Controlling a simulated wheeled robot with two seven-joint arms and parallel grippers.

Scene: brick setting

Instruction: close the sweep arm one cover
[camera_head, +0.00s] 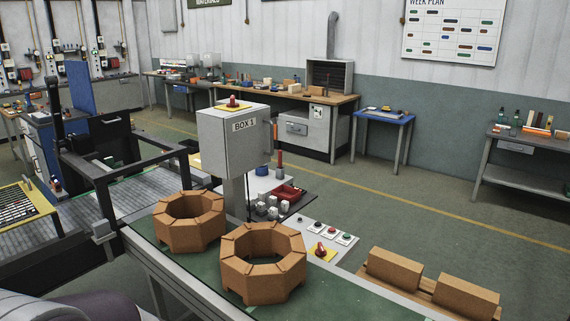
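A grey box labelled "BOX 1" (243,152) stands on a post near the middle of the view, beside the green-topped bench. A red knob on a yellow plate (233,104) sits on its top, and a handle (270,139) shows at its right side. Its labelled front looks flush with the body. No part is marked as the sweep arm one cover, so I cannot tell which part that is. Neither gripper is in view.
Two rings of brown bricks (263,276) (189,208) sit on the green surface (325,292). Two brown bricks (395,269) (466,296) lie on a wooden board at lower right. A panel with buttons (322,241) is behind the rings. Open floor lies at right.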

